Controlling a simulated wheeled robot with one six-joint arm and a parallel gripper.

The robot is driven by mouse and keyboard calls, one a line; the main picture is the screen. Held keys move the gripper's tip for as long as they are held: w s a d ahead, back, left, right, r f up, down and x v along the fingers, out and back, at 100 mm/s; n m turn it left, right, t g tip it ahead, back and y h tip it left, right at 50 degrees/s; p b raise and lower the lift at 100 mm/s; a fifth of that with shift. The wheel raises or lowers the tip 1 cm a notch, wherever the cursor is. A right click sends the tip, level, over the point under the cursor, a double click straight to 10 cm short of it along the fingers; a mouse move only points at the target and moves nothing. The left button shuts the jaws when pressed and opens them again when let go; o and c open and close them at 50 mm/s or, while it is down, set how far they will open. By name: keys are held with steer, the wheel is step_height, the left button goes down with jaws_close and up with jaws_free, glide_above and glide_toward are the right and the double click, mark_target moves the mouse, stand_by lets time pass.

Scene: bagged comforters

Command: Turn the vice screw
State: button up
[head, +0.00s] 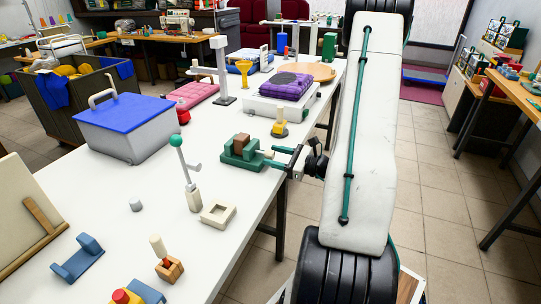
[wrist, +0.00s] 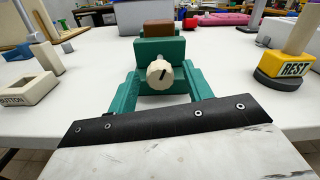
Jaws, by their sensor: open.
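The green vice (head: 240,153) stands on the white table near its right edge, with a brown block (wrist: 158,27) in its jaws. Its screw ends in a round cream knob (wrist: 160,74) with a dark mark, facing the wrist camera. My gripper (head: 268,157) is at the screw side of the vice, level with the knob. In the wrist view the teal fingers of my gripper (wrist: 160,78) are spread, one on each side of the knob. I see gaps between fingers and knob. The far fingertips blend with the green vice.
A yellow block marked REST (wrist: 290,64) with a post stands right of the vice. A cream BUTTON box (wrist: 28,90) and a green-topped lever (head: 190,175) stand to the left. A white case (head: 283,104) with folded purple cloth lies behind.

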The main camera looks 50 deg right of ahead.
steer(key=shift+x, duration=0.95)
steer(key=c, duration=1)
steer(key=shift+o, duration=0.2)
steer(key=shift+m, duration=2.4)
steer(key=o, duration=1)
steer(key=shift+c, duration=0.2)
steer(key=v, duration=0.7)
steer(key=shift+s, duration=0.4)
